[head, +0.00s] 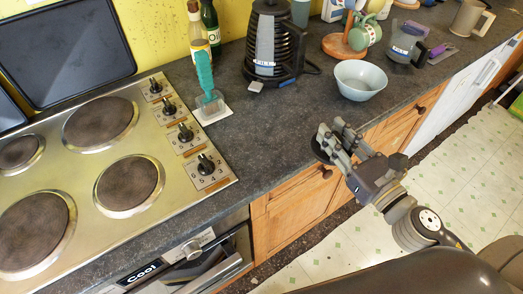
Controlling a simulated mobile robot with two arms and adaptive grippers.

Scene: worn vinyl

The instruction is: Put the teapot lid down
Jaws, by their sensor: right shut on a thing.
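My right gripper (335,140) comes in from the lower right and is above the front edge of the dark worktop. It is shut on a dark round disc, the teapot lid (317,149), which is partly hidden behind the fingers. Whether the lid touches the worktop is hard to tell. A glass teapot (403,47) with a dark handle stands on the worktop at the upper right, apart from the gripper. My left gripper is not in view.
A pale blue bowl (360,80) stands behind the gripper. A black kettle (271,45), a mug tree (343,46) and a green-handled brush (206,80) stand farther back. The hob (125,140) fills the left. The worktop (262,130) left of the gripper is clear.

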